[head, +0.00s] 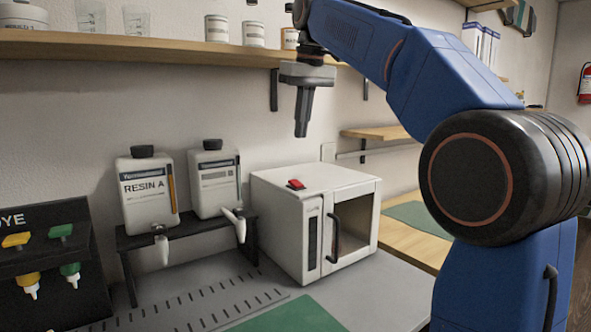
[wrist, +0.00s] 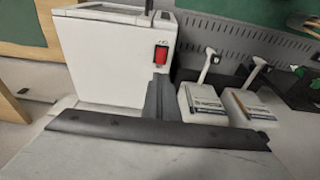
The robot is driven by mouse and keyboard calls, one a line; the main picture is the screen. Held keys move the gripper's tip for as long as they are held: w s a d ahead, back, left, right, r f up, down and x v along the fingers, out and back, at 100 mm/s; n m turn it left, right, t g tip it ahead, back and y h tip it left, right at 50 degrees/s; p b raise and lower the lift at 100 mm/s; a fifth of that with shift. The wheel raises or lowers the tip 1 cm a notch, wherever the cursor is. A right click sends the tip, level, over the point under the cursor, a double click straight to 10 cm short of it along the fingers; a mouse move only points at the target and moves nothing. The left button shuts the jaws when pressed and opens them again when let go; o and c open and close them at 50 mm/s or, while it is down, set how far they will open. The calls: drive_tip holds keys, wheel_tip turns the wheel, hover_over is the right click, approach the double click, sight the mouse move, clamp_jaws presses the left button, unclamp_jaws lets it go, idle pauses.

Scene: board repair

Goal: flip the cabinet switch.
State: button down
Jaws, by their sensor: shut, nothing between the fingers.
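The cabinet (head: 285,225) is a white box with a dark glass door and a black handle, standing on the grey bench in the head view. Its red switch (head: 296,184) sits on the top face near the left side. The switch (wrist: 160,55) also shows in the wrist view, on the white cabinet (wrist: 100,60). My gripper (head: 301,132) points down above the cabinet, apart from it, with its fingers together and empty. In the wrist view, my gripper's fingers (wrist: 158,88) show beside the switch in the picture; I cannot tell the exact gap.
Two white resin bottles (head: 147,195) stand on a black rack left of the cabinet. A dye stand (head: 40,245) is at far left. A wooden shelf (head: 150,47) with cups and tubs runs along the wall behind my gripper. A green mat (head: 290,317) lies in front.

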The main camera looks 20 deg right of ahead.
sight(294, 181)
drive_tip(key=x, duration=1.1)
drive_tip(key=shift+w+f, duration=0.1)
drive_tip(key=shift+f, duration=0.25)
